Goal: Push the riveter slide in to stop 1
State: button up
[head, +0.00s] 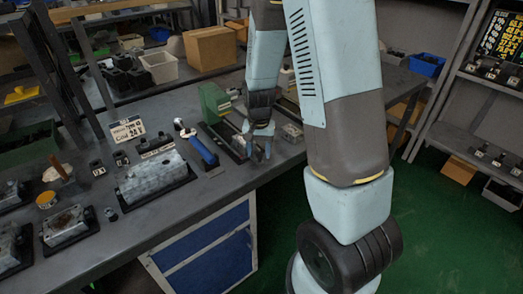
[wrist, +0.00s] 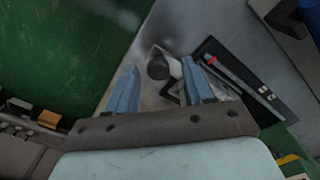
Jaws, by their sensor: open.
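The riveter appears to be the green machine (head: 213,102) at the back of the bench, with a long dark base (head: 222,142) running toward the front edge. My gripper (head: 259,148) hangs beside the front end of this base, its blue fingers pointing down and apart. In the wrist view my gripper (wrist: 159,66) is open, with a dark round knob (wrist: 158,69) seen between its fingertips; I cannot tell whether they touch. A dark-framed rail (wrist: 240,80) with a red mark (wrist: 211,59) lies to the right. The slide's position against any stop is not readable.
A clear box of small parts (head: 291,132) stands right of my gripper. A blue-handled tool (head: 203,150) and a grey metal block (head: 152,178) lie to the left. The bench's front edge is close, with green floor (head: 440,220) beyond it.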

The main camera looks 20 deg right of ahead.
jog(key=shift+f, duration=0.15)
grip_shut()
dwell(0.4)
